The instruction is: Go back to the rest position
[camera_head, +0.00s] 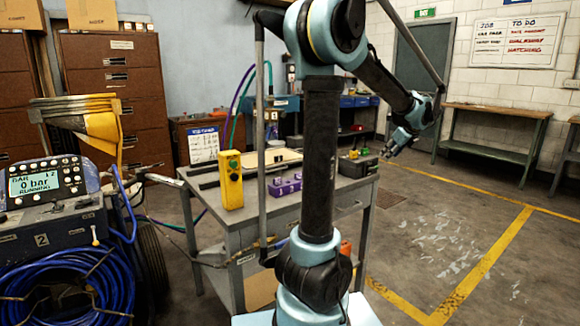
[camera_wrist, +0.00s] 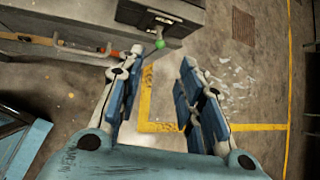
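My gripper (camera_wrist: 157,82) is open and empty in the wrist view, with its two blue-padded fingers apart above the floor. In the head view my gripper (camera_head: 388,153) is at the end of my raised arm, to the right of the grey work table (camera_head: 346,189). It hangs over open floor. My arm stands in the middle of the head view and hides part of the table.
On the table are a yellow control box (camera_head: 230,180), purple blocks (camera_head: 284,187) and a dark box (camera_head: 357,166). A striper machine with a display (camera_head: 34,184) and blue hose (camera_head: 70,285) stands at left. Floor with yellow lines (camera_head: 480,270) is free at right.

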